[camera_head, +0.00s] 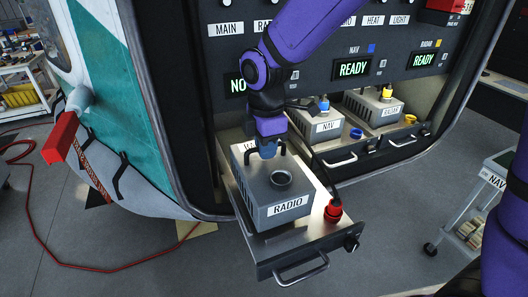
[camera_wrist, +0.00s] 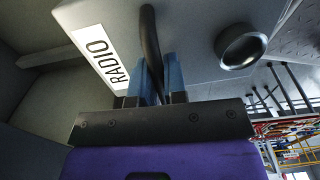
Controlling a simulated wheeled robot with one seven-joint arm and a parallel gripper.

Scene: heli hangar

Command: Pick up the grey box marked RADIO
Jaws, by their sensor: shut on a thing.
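The grey box marked RADIO (camera_head: 272,190) is in the pulled-out drawer (camera_head: 318,240) below the panel, its label facing front. It has a round dark socket on top and a dark bar handle. My gripper (camera_head: 267,150) is above the back part of the box, its blue fingers shut on the handle. In the wrist view the box (camera_wrist: 190,35) fills the upper middle, and my blue fingers (camera_wrist: 160,80) close around the dark handle (camera_wrist: 151,45). I cannot tell whether the box is resting on the drawer or slightly raised.
A red plug (camera_head: 333,211) on a black cable stands at the drawer's right side. The NAV box (camera_head: 325,124) and another grey box (camera_head: 375,106) sit in bays to the right. A cart (camera_head: 480,200) stands at right. A red hose (camera_head: 60,255) lies on the floor.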

